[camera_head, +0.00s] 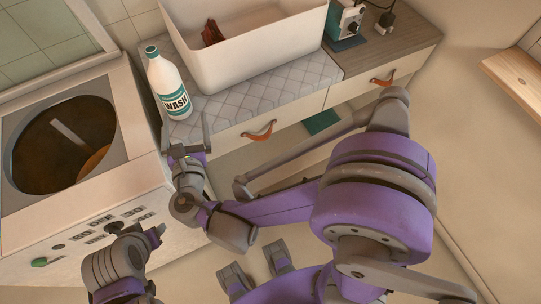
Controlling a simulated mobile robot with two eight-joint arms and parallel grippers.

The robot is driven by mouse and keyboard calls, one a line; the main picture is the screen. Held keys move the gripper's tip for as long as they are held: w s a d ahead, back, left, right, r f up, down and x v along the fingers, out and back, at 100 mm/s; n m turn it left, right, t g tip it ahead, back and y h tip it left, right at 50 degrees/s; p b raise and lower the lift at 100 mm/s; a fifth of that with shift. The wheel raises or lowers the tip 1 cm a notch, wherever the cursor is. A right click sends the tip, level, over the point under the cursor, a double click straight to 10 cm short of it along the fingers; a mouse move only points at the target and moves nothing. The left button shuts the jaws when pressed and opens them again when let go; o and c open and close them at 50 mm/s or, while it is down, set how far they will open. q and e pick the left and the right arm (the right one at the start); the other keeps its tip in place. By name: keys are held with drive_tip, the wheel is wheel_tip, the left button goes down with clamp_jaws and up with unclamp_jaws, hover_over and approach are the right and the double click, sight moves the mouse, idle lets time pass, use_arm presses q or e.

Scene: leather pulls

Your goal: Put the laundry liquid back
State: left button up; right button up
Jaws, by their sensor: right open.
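The laundry liquid is a white bottle (168,88) with a teal cap and a teal "WASH!" label. It stands upright near the left end of the patterned counter (235,104), beside the washing machine. My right gripper (187,132) is open and empty just in front of the bottle, by the counter's front edge. The bottle is not between its fingers, and I cannot tell the exact gap. My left gripper (136,232) is low at the left, in front of the machine's control panel; its jaws do not show clearly.
A white basin (255,50) with a brown item inside stands right of the bottle. The washing machine (95,185) has its round opening at the left. Drawers with leather pulls (259,131) lie below the counter. A small appliance (343,20) stands at the back right.

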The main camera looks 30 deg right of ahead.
drive_tip(key=s+d+f+m+g, duration=0.3)
drive_tip(key=s+d+m+g, duration=0.1)
drive_tip(key=d+m, duration=0.45)
drive_tip(key=s+d+f+m+g, duration=0.3)
drive_tip(key=s+d+m+g, duration=0.1)
drive_tip(key=d+m, duration=0.45)
drive_tip(key=s+f+m+g+y, duration=0.2)
drive_tip(key=s+m+g+y, duration=0.1)
drive_tip(key=s+m, duration=0.8)
drive_tip(key=m+y, duration=0.1)
drive_tip(key=m, duration=0.2)
drive_tip(key=shift+d+f+m, duration=0.2)
drive_tip(key=shift+d+m, duration=0.1)
drive_tip(key=shift+m, duration=0.1)
